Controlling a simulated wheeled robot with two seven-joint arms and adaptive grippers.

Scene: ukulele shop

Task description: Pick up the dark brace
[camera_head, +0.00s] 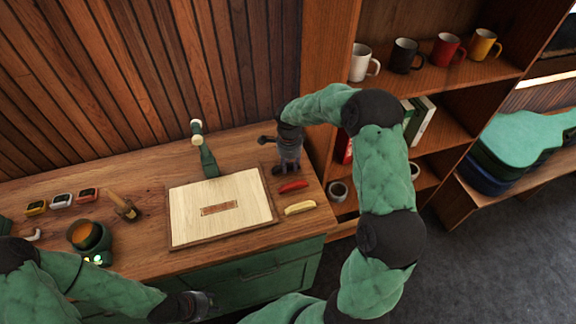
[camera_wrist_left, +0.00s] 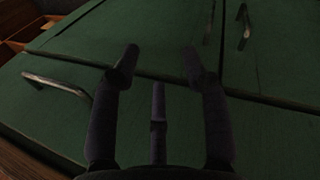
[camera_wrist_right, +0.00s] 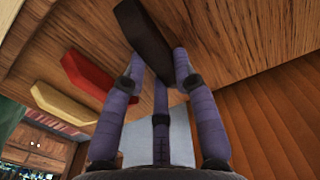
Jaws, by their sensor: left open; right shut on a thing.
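The dark brace (camera_wrist_right: 146,34) is a dark brown bar between the fingertips of my right gripper (camera_wrist_right: 158,66) in the right wrist view. My right gripper is shut on it, close to the wooden bench top. In the head view my right gripper (camera_head: 284,171) is at the bench's right end, beside the red brace (camera_head: 293,187); the dark brace is hard to make out there. My left gripper (camera_head: 208,303) is open and empty in front of the green drawers; its spread fingers (camera_wrist_left: 160,62) show in the left wrist view.
A yellow brace (camera_head: 300,208) lies in front of the red one. A pale board (camera_head: 240,190) with a small brown piece (camera_head: 219,208) lies mid-bench. A green pot (camera_head: 90,243) stands at left. A shelf (camera_head: 460,80) with mugs rises at right.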

